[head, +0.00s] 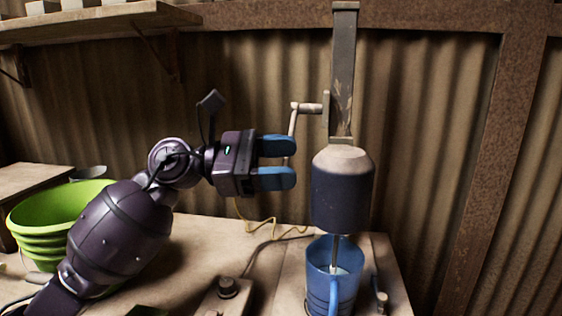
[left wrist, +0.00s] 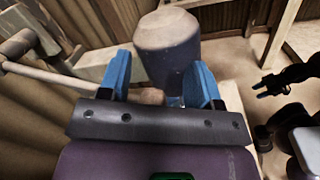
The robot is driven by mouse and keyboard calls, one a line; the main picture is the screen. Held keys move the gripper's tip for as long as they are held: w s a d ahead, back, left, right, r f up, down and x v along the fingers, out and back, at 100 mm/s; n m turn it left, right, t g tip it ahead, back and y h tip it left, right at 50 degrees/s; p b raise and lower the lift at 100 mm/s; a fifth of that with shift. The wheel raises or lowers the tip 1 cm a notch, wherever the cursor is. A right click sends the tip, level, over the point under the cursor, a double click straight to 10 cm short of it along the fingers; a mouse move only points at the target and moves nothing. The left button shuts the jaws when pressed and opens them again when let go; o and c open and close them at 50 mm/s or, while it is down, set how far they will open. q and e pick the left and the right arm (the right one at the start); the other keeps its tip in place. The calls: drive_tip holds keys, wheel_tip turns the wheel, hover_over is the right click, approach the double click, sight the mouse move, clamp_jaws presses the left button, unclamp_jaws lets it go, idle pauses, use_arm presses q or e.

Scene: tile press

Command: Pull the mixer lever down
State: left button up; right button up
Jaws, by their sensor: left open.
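The mixer has a dark rounded body (head: 343,192) with a pale top, mounted on an upright post (head: 343,75). Its pale lever (head: 292,123) hangs from a pivot on the left side of the post. The lever's lower part passes behind my left gripper (head: 287,162), which is open with blue fingers one above the other. In the left wrist view the lever rod (left wrist: 50,76) runs behind the left finger, and a brownish end (left wrist: 150,96) shows between the fingers; contact cannot be told. My right gripper (left wrist: 266,87) is small and far off at the right there.
A blue jug (head: 322,262) stands under the mixer on the bench (head: 200,255). Green stacked bowls (head: 30,218) are at the left beside my arm. A dark knob (head: 228,287) is at the front, and a yellow cable (head: 262,222) lies behind. A shelf (head: 110,20) hangs upper left.

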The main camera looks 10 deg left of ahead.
use_arm(q)
wheel_tip(320, 180, up, 20)
drive_tip(key=p, duration=0.3)
drive_tip(key=shift+p, duration=0.35)
use_arm(e)
drive_tip(key=shift+w+a+r+t, duration=0.1)
drive_tip(key=shift+r+t, duration=0.05)
drive_tip(key=shift+r, duration=0.65)
drive_tip(key=shift+w+r+t, duration=0.1)
drive_tip(key=shift+r+t, duration=0.05)
drive_tip(key=shift+r, duration=0.65)
drive_tip(key=shift+w+r, duration=0.1)
drive_tip(key=shift+r, duration=0.05)
